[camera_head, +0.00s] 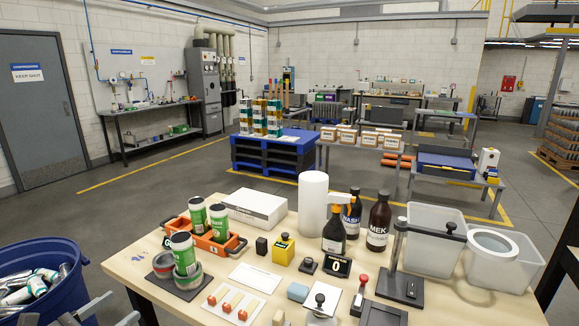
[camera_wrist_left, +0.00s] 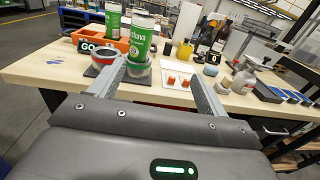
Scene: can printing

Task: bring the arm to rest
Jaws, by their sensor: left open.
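My left gripper (camera_head: 104,312) is at the bottom left of the head view, beyond the table's left edge, next to the blue bin. In the left wrist view its two grey fingers (camera_wrist_left: 155,84) are spread apart with nothing between them. Beyond them, a green and white can (camera_wrist_left: 140,40) stands upright in a round holder on a dark mat. That can (camera_head: 182,252) is at the table's left end in the head view. Two similar cans (camera_head: 218,223) stand in an orange tray (camera_head: 230,247) behind it. My right gripper is not in view.
A blue bin (camera_head: 72,292) with crushed cans stands left of the wooden table (camera_head: 133,264). Bottles (camera_head: 379,222), a white roll (camera_head: 313,205), a black press stand (camera_head: 399,255) and clear tubs (camera_head: 432,243) crowd the table. Open floor (camera_head: 130,218) lies behind the bin.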

